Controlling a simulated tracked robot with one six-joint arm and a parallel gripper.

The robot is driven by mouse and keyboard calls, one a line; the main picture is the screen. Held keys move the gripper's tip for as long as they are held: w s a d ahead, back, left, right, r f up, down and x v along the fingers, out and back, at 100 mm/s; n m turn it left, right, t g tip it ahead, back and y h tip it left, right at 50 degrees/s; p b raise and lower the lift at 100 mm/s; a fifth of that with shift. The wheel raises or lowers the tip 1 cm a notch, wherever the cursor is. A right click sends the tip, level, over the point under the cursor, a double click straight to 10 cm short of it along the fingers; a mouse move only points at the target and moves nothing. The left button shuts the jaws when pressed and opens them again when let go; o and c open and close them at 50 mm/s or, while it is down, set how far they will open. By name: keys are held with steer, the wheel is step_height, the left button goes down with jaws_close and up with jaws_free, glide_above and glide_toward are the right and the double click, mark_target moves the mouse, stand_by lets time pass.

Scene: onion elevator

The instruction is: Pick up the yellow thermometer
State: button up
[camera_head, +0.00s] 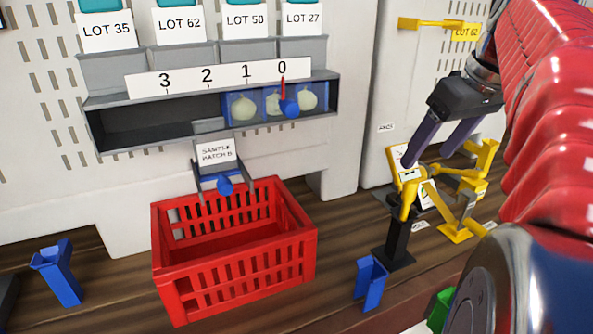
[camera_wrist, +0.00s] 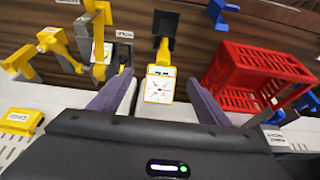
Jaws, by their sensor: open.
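The yellow thermometer (camera_wrist: 160,85) has a white dial face and lies between my gripper's fingers in the wrist view. In the head view its yellow body (camera_head: 407,197) stands on a black post (camera_head: 398,240). My gripper (camera_head: 428,160) is open above and around it, fingers pointing down towards it. My arm hides part of the right side of the head view.
Another yellow fixture (camera_head: 465,190) stands close to the right. A red crate (camera_head: 235,290) stands left, below a grey shelf (camera_head: 150,137) with onions. Blue holders (camera_head: 370,283) stand on the wooden surface. A yellow bracket (camera_head: 430,23) projects from the wall panel.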

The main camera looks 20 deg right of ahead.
mark_target(411, 177)
steer(key=shift+a, duration=0.1)
steer(key=x, duration=0.8)
steer(key=shift+w+f, duration=0.2)
steer(key=shift+f, duration=0.1)
steer(key=shift+x, duration=2.6)
steer(key=shift+s+a, duration=0.1)
steer(key=shift+a, duration=0.05)
steer(key=c, duration=1.2)
